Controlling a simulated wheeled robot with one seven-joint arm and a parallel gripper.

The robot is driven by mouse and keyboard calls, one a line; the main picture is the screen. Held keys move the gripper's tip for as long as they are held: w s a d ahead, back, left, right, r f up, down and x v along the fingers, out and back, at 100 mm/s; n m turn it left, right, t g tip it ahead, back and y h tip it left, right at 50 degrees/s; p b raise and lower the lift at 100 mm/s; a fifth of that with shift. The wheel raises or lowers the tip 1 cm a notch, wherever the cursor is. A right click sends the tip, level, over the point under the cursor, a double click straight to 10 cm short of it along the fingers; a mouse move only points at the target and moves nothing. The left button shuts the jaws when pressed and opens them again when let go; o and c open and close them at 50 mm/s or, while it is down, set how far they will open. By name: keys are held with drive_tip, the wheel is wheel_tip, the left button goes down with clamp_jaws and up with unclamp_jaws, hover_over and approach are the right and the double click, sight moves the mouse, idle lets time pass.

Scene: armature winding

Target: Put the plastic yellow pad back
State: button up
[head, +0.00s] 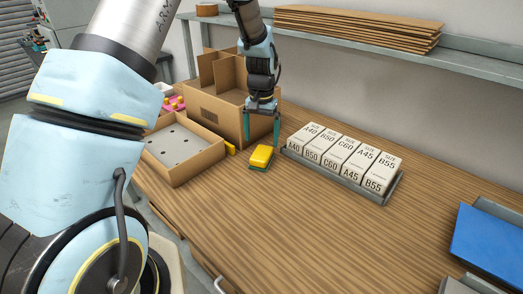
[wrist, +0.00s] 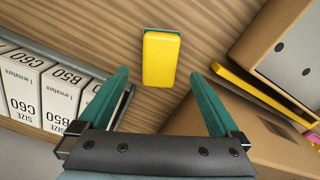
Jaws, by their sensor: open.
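The yellow pad (head: 262,156) lies on the wooden table, between the open cardboard box and the row of labelled boxes. It has a thin green layer under it. In the wrist view the yellow pad (wrist: 160,59) lies ahead of the fingertips, roughly centred between them. My gripper (head: 262,129) is open and empty, with its two green fingers pointing down above and just behind the pad. In the wrist view my gripper (wrist: 158,78) shows both fingers spread apart, not touching the pad.
Labelled boxes (head: 345,150) stand in a grey tray (head: 395,189) right of the pad. A divided cardboard box (head: 215,110) and a shallow cardboard tray (head: 187,175) stand left. Another yellow item (head: 230,148) sits between them. A blue item (head: 490,240) lies at right. The front table is clear.

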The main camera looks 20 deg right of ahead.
sight(262, 153)
wheel_tip(262, 153, up, 7)
drive_tip(key=b, duration=0.1)
drive_tip(key=a+r+n, duration=0.2)
drive_tip(key=a+n, duration=0.1)
drive_tip(key=a, duration=1.3)
drive_tip(key=s+a+n, duration=0.2)
drive_tip(key=s+a, duration=0.3)
drive_tip(key=a, duration=0.2)
drive_tip(key=s+a+n+t, duration=0.1)
drive_tip(key=s+a, duration=0.4)
drive_tip(key=a, duration=0.3)
drive_tip(key=shift+s+a+f+n+t, duration=0.15)
drive_tip(key=shift+s+f+n+t, duration=0.15)
drive_tip(key=shift+n, duration=0.1)
